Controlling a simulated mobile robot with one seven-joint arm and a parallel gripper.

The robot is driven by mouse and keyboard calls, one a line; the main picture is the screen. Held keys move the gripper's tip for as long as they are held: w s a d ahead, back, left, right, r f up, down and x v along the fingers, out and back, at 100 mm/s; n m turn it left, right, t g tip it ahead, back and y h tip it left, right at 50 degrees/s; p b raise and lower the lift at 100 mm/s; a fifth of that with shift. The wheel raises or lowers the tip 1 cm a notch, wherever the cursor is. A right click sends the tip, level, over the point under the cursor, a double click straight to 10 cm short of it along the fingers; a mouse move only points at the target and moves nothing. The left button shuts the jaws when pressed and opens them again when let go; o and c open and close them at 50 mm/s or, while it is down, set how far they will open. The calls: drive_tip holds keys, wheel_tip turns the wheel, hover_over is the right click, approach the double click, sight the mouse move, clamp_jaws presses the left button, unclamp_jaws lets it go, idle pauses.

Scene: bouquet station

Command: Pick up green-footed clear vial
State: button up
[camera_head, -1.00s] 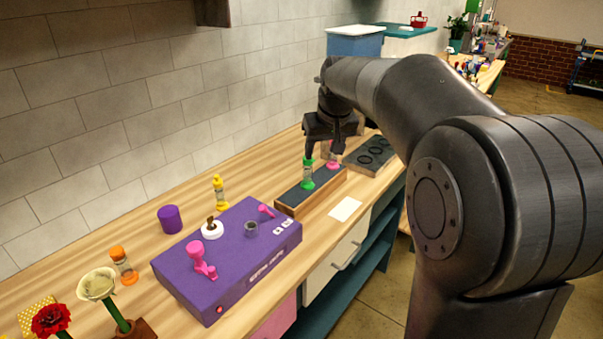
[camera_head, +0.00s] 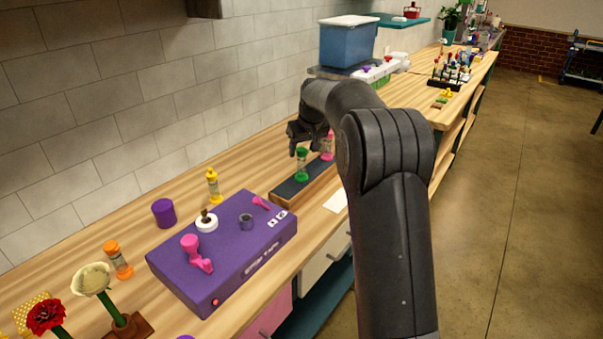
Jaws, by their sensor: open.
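The green-footed clear vial (camera_head: 301,163) stands upright on the dark top of a wooden-sided tray (camera_head: 318,184). It has green ends and a clear middle. My gripper (camera_head: 304,148) is open, with its fingers pointing down close to the top of this vial. I cannot tell whether the fingers are around the vial's top or just behind it. A pink-ended vial (camera_head: 327,147) stands on the same tray to the right, partly hidden by my arm.
A purple box (camera_head: 229,261) with pink parts lies in front and left. A yellow-ended vial (camera_head: 213,187), a purple cylinder (camera_head: 163,213) and an orange-ended vial (camera_head: 118,260) stand on the wooden counter. A blue bin (camera_head: 347,45) is behind.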

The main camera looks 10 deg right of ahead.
sight(301, 159)
drive_tip(key=x, duration=0.5)
drive_tip(key=shift+s+a+f, duration=0.1)
drive_tip(key=shift+s+f, duration=0.05)
drive_tip(key=shift+f, duration=0.2)
drive_tip(key=shift+c, duration=0.4)
clamp_jaws()
